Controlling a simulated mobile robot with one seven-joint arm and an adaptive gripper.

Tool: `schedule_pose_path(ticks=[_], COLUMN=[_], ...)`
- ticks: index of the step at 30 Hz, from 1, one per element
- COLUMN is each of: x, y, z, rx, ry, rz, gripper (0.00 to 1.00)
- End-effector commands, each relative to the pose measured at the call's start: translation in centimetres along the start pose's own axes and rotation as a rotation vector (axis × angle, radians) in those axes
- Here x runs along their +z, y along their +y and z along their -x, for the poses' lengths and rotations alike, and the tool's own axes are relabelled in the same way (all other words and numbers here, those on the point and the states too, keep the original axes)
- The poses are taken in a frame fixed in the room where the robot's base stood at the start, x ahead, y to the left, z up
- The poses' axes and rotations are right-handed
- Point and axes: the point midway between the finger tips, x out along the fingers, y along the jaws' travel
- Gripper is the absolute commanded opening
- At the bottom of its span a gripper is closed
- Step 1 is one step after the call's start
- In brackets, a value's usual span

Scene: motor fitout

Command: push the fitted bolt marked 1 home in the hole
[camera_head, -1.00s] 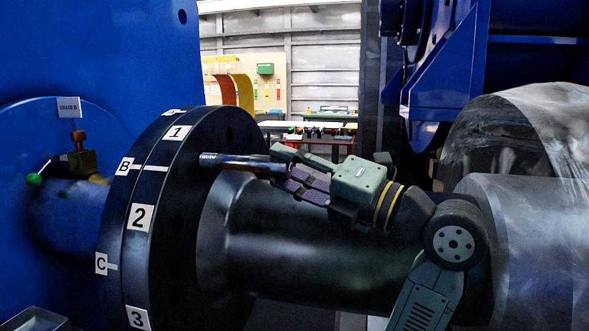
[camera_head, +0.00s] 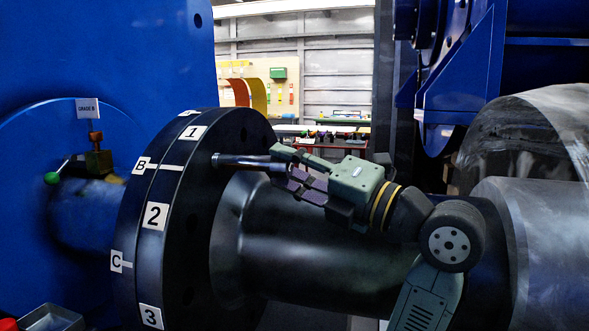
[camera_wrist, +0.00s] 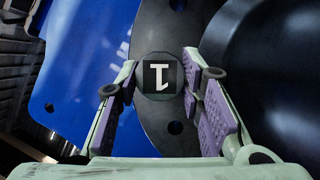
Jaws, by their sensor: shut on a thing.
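The bolt (camera_head: 243,161) is a silver shank that lies nearly level. Its left end meets the face of the dark flange (camera_head: 196,215), below and right of the label 1 (camera_head: 192,132), and appears to be inside a hole there. The hole's rim is not clear. Most of the shank still shows outside the flange. My gripper (camera_head: 287,165) is shut on the bolt's outer end.
The flange carries labels 2 (camera_head: 156,215), 3 (camera_head: 150,316), B and C, and has other empty holes. A thick dark shaft (camera_head: 320,250) runs right, just below my gripper. A blue housing (camera_head: 90,60) stands left, with a small valve and green knob (camera_head: 52,178). A grey tray (camera_head: 52,318) is lower left.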

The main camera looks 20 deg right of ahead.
Motion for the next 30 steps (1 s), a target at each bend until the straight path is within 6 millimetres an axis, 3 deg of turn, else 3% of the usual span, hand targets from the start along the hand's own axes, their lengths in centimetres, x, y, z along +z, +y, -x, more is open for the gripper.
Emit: schedule_pose_path(ticks=[30], x=[-0.9], y=[0.2], z=[-2.1], rx=[0.004], ry=[-0.002], rz=[0.002], gripper=[0.00])
